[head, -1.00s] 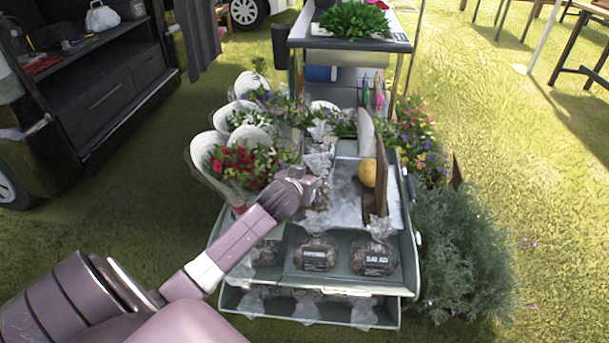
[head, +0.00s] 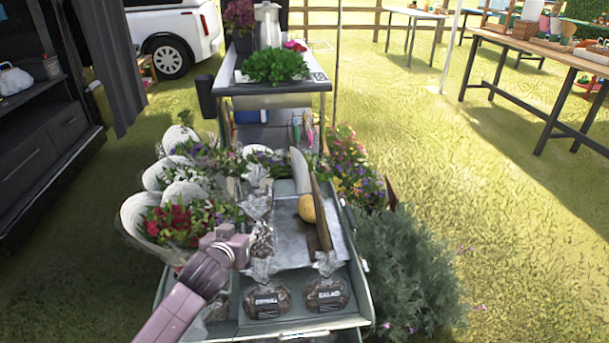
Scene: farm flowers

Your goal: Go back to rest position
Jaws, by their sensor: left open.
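My left gripper (head: 232,246) is in the head view at the lower left. It is open and nothing shows between its fingers. It is above the front left part of the flower cart (head: 362,290), in front of the red flower bouquet (head: 178,222). I cannot tell whether it touches the bouquet's leaves. My right gripper is not in view.
The cart carries wrapped bouquets, bagged goods (head: 326,292), a yellow round item (head: 307,208) and a brown board (head: 320,214). A grey-green bush (head: 405,270) stands close on its right. A dark shelf unit (head: 40,150) is at left. Open grass lies right.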

